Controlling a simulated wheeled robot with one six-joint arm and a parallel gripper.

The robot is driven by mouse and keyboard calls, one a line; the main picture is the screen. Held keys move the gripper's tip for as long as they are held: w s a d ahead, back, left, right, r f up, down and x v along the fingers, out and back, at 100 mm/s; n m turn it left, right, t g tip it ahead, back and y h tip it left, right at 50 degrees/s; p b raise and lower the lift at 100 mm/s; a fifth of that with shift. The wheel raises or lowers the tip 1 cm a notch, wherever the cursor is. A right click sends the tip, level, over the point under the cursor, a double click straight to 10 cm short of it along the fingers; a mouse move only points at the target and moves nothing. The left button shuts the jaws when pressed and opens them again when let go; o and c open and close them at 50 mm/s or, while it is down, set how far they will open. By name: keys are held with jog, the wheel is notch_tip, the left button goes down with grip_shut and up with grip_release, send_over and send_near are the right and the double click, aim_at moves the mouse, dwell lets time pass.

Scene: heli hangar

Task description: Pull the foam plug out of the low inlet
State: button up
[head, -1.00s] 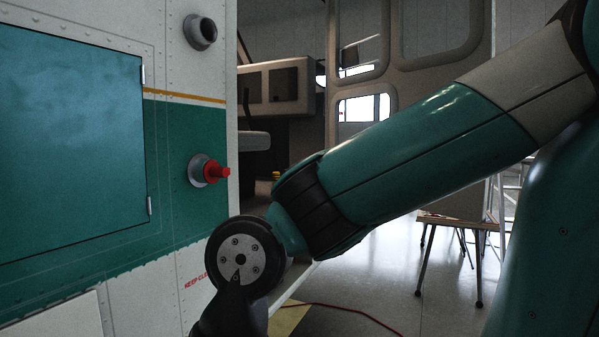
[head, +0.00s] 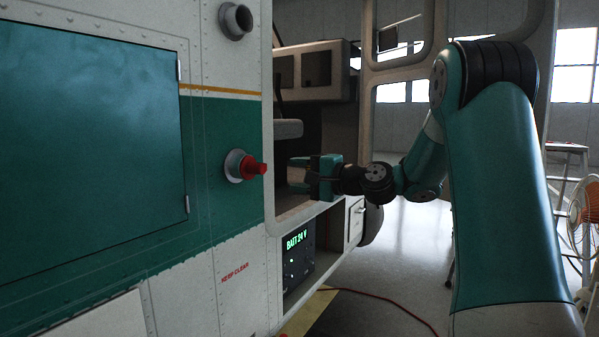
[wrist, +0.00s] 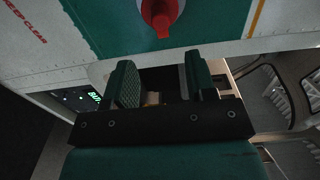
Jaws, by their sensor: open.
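The red foam plug (head: 252,167) sits in the low inlet (head: 233,165), a grey ring on the green band of the helicopter's side. Its red end sticks out to the right. In the wrist view the plug (wrist: 161,14) shows at the top middle, beyond the fingertips, with the inlet ring (wrist: 178,5) partly cut off. My gripper (head: 300,174) is open and empty, to the right of the plug and apart from it, at nearly the same height in the head view. In the wrist view my gripper's two green fingers (wrist: 160,76) stand apart with nothing between them.
A second, empty inlet (head: 237,20) is higher on the white panel. The open cabin doorway lies behind my gripper, with a BATT 24 V box (head: 298,250) low inside. A red cable (head: 385,318) crosses the floor. A fan (head: 583,215) stands far right.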

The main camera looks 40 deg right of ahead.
aim_at(264, 169)
jog(key=shift+p+x, duration=2.65)
jog(key=shift+x, duration=3.3)
jog(key=c, duration=0.7)
jog(key=shift+s+d+f, duration=0.1)
jog(key=shift+s, duration=0.05)
jog(key=b+v, duration=0.4)
jog(key=v, duration=0.4)
jog(key=shift+s, duration=0.4)
jog(key=x, duration=0.1)
jog(key=p+x, duration=0.1)
jog(key=x, duration=0.1)
jog(key=shift+w+r, duration=0.2)
jog(key=shift+w, duration=0.1)
jog(key=shift+w+f+p, duration=0.15)
jog(key=shift+w+p, duration=0.2)
jog(key=shift+w, duration=0.2)
